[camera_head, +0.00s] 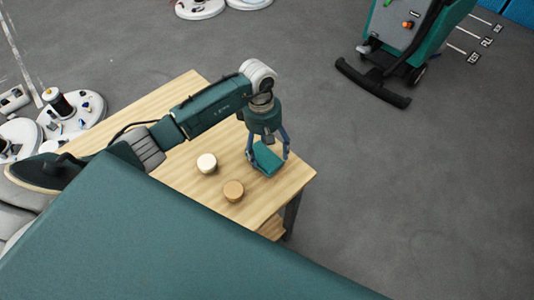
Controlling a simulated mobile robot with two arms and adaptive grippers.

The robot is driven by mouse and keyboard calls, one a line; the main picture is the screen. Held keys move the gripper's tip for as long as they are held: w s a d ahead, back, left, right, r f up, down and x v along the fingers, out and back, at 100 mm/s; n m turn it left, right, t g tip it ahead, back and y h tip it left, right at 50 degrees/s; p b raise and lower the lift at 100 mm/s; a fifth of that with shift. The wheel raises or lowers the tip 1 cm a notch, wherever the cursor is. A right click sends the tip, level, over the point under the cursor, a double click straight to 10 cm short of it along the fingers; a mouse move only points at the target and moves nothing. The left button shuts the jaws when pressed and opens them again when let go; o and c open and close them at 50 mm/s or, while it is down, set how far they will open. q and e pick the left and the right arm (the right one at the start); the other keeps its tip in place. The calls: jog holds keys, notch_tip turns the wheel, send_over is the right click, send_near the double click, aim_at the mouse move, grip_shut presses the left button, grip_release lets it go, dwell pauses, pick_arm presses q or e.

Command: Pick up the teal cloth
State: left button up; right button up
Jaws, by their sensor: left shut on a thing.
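The teal cloth (266,160) is a small folded piece at the right part of the wooden table (285,190). My left gripper (268,156) comes down over it from above, with a blue finger on each side of the cloth, and is shut on it. I cannot tell whether the cloth touches the tabletop or is just above it. My right gripper is not in view.
A white round piece (207,163) and a tan round piece (233,191) stand on the table left of the cloth. A green scrubber machine (405,45) stands at the upper right. White round bases (75,115) with parts stand at the left. The floor at right is clear.

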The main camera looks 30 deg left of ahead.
aim_at(267, 152)
pick_arm(q)
notch_tip(267, 152, up, 18)
jog(key=b, duration=0.3)
